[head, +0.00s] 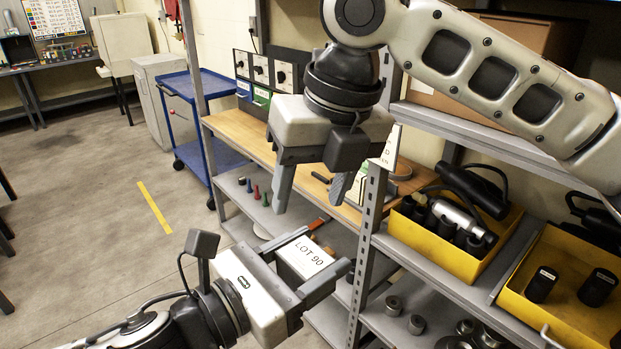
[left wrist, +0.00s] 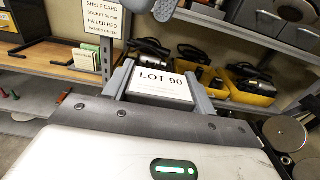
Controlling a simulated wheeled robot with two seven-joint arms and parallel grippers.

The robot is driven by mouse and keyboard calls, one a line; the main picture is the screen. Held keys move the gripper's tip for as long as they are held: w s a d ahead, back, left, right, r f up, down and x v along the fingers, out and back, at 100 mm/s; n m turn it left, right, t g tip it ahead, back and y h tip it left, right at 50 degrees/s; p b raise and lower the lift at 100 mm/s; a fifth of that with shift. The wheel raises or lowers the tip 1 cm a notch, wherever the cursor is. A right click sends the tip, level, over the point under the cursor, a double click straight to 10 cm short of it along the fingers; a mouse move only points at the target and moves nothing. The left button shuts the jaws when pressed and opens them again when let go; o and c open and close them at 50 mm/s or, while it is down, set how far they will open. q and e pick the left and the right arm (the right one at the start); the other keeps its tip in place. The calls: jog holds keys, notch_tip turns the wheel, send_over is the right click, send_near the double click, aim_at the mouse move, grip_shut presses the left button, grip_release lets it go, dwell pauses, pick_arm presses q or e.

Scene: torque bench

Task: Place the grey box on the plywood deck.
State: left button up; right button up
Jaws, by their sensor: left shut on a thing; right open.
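The grey box (head: 302,258) has a white label reading LOT 90. My left gripper (head: 312,266) is shut on it, in front of the shelf unit. In the left wrist view the box (left wrist: 160,88) sits between the two fingers, its label facing up toward the camera. The plywood deck (head: 236,128) is the wood-topped shelf behind, higher than the metal shelf below it. Part of the deck is hidden by my right gripper (head: 313,190), which is open and empty above and behind the box.
A metal shelf (head: 232,190) below the deck carries small coloured pieces. Binders, a card and a dark rod stand or lie on the deck. A shelf upright (head: 367,230) rises close right of the box. Yellow bins (head: 462,258) fill the right shelf. The deck's left part looks clear.

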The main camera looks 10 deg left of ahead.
aim_at(304, 255)
jog(key=s+r+n+h, duration=0.2)
jog(key=s+r+n, duration=0.1)
jog(key=s, duration=0.1)
jog(key=f, duration=0.4)
jog(key=w+f, duration=0.1)
jog(key=f, duration=0.6)
jog(key=shift+w+a+f, duration=0.15)
jog(key=shift+a+f, duration=0.15)
jog(key=shift+f, duration=0.1)
jog(key=c, duration=1)
pick_arm(q)
jog(key=o, duration=1.4)
pick_arm(e)
jog(key=shift+r, duration=0.1)
jog(key=shift+c, duration=0.4)
